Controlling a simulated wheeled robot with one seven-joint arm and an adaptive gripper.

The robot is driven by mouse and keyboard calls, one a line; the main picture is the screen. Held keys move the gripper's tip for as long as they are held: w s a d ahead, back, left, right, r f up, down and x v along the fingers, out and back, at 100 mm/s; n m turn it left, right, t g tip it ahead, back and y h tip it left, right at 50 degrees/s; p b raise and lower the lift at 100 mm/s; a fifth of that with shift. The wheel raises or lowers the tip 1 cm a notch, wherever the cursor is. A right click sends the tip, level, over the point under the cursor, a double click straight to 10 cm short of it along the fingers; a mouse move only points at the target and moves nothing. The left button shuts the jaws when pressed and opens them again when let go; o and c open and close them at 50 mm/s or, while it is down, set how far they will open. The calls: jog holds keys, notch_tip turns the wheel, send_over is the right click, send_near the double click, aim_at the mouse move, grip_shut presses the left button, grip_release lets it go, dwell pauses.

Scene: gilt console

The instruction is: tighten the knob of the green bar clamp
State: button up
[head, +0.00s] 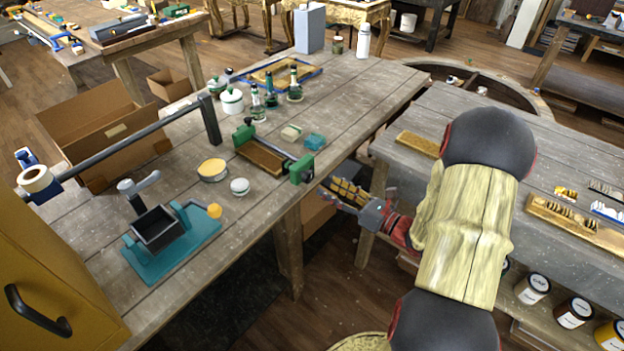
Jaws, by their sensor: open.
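The green bar clamp (302,169) lies on the left grey plank table (345,115). It has one green jaw at each end, a grey bar, and a brown wooden piece (261,158) between the jaws. I cannot clearly make out its knob at this size. My gripper (338,193) is open, beyond the table's right edge, to the right of and below the clamp's near jaw in the picture. It is apart from the clamp and nothing shows held in it. My forearm hides part of the right bench.
A teal vise-like fixture (165,245) stands in front. The right bench (395,160) is close to my arm.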

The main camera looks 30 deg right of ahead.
aim_at(311, 177)
jog(key=w+a+n, duration=0.1)
jog(key=w, duration=0.1)
jog(key=w+n+b, duration=0.1)
jog(key=w, duration=0.2)
jog(key=w+a+n+b, duration=0.1)
jog(key=w, duration=0.1)
jog(key=shift+w+a, duration=0.2)
jog(key=shift+a, duration=0.1)
jog(key=shift+c, duration=1.2)
jog(key=c, duration=0.9)
jog(key=shift+c, duration=0.3)
jog(key=shift+p, duration=0.4)
